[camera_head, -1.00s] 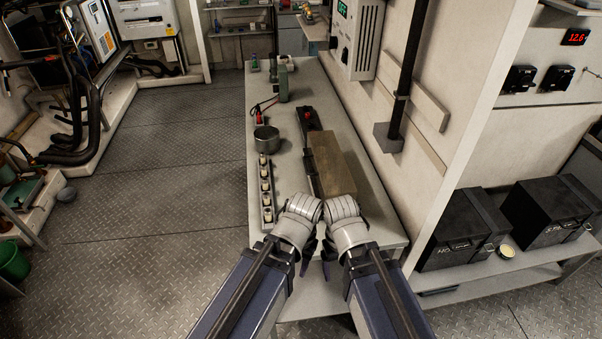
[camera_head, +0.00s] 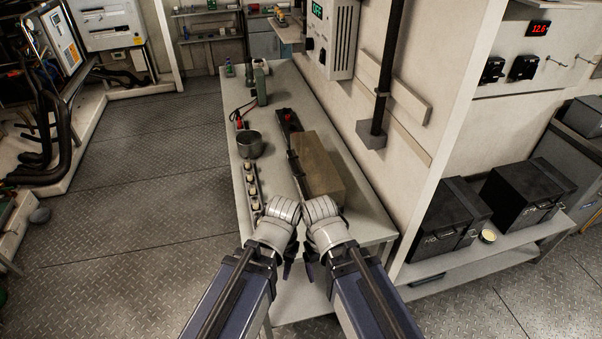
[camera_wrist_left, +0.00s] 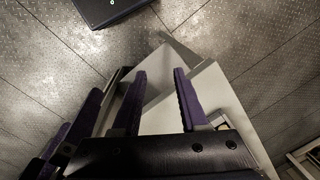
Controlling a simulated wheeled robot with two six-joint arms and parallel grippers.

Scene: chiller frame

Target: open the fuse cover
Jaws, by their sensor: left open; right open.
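No part is clearly recognisable as the fuse cover. A long brown block (camera_head: 322,165) lies on the workbench beside a narrow dark strip (camera_head: 298,165) with a red knob (camera_head: 287,115) at its far end. A row of pale cylindrical pieces (camera_head: 253,190) stands left of it. My left gripper (camera_head: 287,268) and right gripper (camera_head: 308,270) are side by side over the bench's near end, short of the block. Both are open and empty. The left wrist view shows the left gripper's purple fingers (camera_wrist_left: 160,98) spread apart above the bench corner.
The pale workbench (camera_head: 375,215) runs away from me along a wall. A metal pot (camera_head: 249,144) stands on it. A wall-mounted unit (camera_head: 333,35) and a dark vertical pole (camera_head: 380,80) are at its right. Black boxes (camera_head: 450,222) sit on a shelf at right.

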